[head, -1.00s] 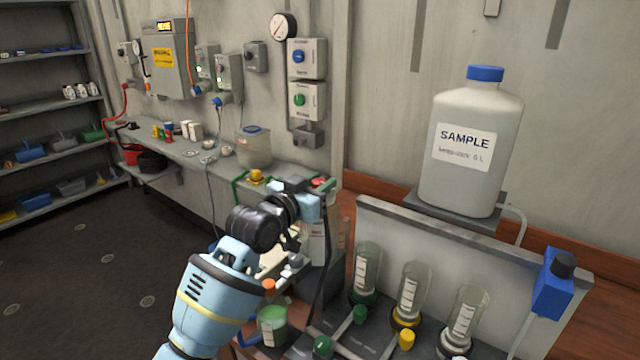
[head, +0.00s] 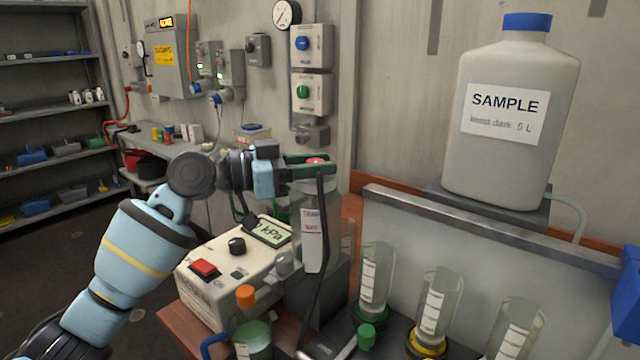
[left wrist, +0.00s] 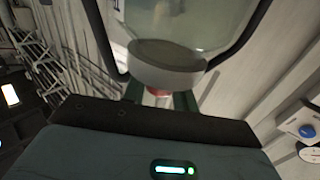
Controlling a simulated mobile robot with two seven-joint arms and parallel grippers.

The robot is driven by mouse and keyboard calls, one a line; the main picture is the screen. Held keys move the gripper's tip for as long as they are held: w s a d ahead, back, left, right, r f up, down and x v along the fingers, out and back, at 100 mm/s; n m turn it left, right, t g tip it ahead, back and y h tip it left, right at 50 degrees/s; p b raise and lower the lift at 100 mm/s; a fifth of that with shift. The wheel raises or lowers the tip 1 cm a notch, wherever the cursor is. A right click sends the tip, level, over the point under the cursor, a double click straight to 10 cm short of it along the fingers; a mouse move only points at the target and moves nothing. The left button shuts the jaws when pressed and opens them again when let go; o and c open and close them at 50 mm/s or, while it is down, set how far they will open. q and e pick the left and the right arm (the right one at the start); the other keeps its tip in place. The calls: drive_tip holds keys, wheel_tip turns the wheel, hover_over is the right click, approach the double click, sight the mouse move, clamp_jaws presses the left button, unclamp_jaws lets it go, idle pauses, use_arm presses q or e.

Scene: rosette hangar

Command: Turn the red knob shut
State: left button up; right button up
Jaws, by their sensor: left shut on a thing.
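In the left wrist view the red knob (left wrist: 158,92) shows between the fingers, beside the vessel's grey round end (left wrist: 165,65). The knob's turn angle cannot be read. My right gripper is not in view.
A cream pump box (head: 215,268) with a kPa display stands below my left arm. A dark hose (head: 322,260) hangs in front of the vessel. Several clear cylinders (head: 376,280) stand to the right, below a large SAMPLE bottle (head: 510,150).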

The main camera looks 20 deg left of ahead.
use_arm(q)
drive_tip(key=shift+w+f+m+g+h+b, duration=0.15)
drive_tip(key=shift+m+g+h+b, duration=0.6)
drive_tip(key=shift+g, duration=0.45)
drive_tip(key=shift+m+g+b, duration=0.35)
drive_tip(key=shift+m+g, duration=0.2)
drive_tip(key=shift+g, duration=0.05)
drive_tip(key=shift+r+m+g+h, duration=0.2)
drive_tip(key=shift+m+g+h, duration=0.45)
drive_tip(key=shift+g, duration=0.55)
drive_tip(key=m+g, duration=0.2)
drive_tip(key=g, duration=0.1)
drive_tip(key=shift+b, duration=0.35)
drive_tip(key=shift+m+g, duration=0.95)
drive_tip(key=shift+g, duration=0.45)
drive_tip(key=shift+f+m+g+b, duration=0.1)
drive_tip(key=shift+m+g+b, duration=0.25)
drive_tip(key=shift+m+g, duration=0.45)
drive_tip(key=o, duration=0.9)
